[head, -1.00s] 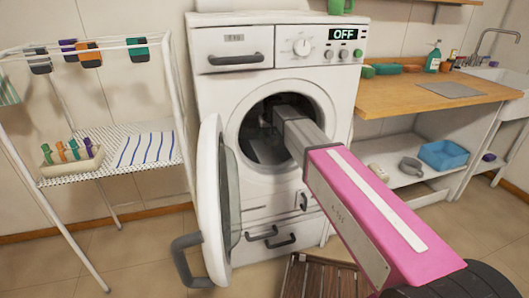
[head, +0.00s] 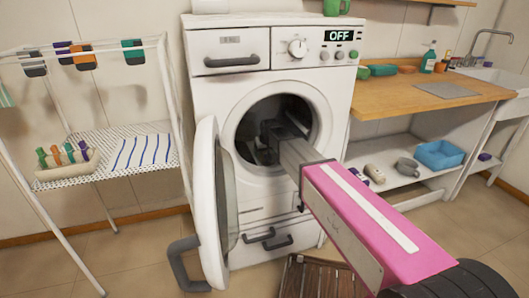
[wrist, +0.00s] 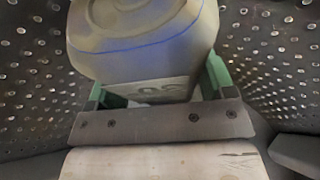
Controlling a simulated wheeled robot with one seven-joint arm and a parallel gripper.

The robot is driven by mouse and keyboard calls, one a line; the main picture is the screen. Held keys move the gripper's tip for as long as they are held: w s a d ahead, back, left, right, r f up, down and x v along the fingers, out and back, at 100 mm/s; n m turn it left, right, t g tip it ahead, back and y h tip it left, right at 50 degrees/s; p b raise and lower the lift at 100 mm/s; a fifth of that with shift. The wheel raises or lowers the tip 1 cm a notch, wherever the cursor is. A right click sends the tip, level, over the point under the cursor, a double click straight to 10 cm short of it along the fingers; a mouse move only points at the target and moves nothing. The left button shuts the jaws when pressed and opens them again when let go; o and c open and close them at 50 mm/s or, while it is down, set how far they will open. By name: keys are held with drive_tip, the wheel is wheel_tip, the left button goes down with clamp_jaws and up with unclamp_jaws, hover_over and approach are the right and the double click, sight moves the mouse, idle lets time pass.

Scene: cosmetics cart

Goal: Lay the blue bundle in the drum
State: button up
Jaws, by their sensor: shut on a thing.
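The washing machine's drum (head: 262,110) is open, its round door (head: 215,205) swung out to the left. My arm reaches through the opening, and in the head view my gripper is mostly hidden in the dark inside. In the wrist view, the perforated drum wall (wrist: 275,55) surrounds my gripper (wrist: 158,82). Its green fingers are shut on the blue bundle (wrist: 145,35), which shows greyish with a blue tint and a blue line. The bundle is inside the drum; I cannot tell whether it touches the drum's bottom.
A wooden counter (head: 400,98) and a low shelf with a blue basin (head: 440,155) are at right. A slatted wooden mat (head: 315,275) lies on the floor before the machine.

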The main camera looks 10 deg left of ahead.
drive_tip(key=o, duration=1.1)
drive_tip(key=shift+f, duration=0.15)
drive_tip(key=v, duration=1.2)
